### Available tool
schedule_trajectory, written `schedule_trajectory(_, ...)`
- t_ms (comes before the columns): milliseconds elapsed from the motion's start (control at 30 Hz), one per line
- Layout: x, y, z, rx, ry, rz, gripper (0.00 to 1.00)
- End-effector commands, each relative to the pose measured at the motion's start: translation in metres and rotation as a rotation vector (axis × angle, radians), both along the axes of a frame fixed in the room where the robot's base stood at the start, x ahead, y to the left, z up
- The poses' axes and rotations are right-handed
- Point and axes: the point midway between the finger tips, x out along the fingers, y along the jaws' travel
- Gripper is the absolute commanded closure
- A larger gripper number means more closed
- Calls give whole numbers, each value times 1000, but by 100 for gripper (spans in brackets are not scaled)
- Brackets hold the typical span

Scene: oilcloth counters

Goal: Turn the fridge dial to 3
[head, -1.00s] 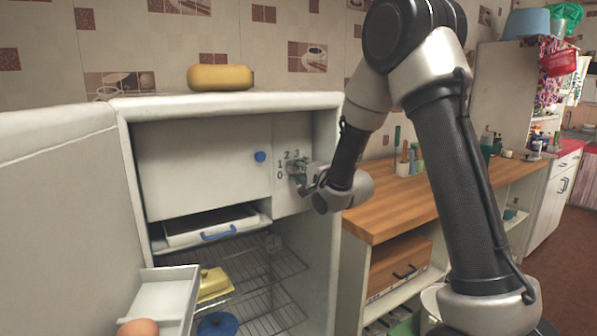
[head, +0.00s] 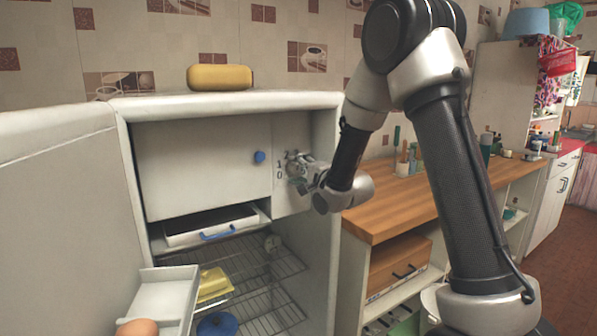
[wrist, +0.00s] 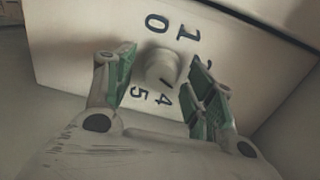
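The fridge dial (wrist: 163,66) is a round pale knob on a white panel, with dark numbers around it. In the wrist view 0, 1, 4 and 5 are readable, 2 is partly covered and 3 is hidden behind a finger. A dark mark shows on the knob; I cannot tell which number it points to. My gripper (wrist: 162,58) is open, its green-padded fingers on either side of the knob with gaps visible. In the head view my gripper (head: 298,168) is at the dial panel (head: 291,203) and hides most of the knob.
The fridge door (head: 60,190) stands open at left, its shelf (head: 165,300) holding an egg. A freezer flap (head: 200,170) with a blue knob is left of the dial. The fridge side wall (head: 326,150) stands close at right. A wooden counter (head: 420,205) lies beyond.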

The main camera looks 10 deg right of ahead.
Motion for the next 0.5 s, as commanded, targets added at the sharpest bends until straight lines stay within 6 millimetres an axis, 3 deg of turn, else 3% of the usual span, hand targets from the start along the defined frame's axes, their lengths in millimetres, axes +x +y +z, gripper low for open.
schedule_trajectory(267, -7, -3, 1, 0, 0, 0, 45)
schedule_trajectory(500, -46, -18, 3, 0, 0, -1, 45)
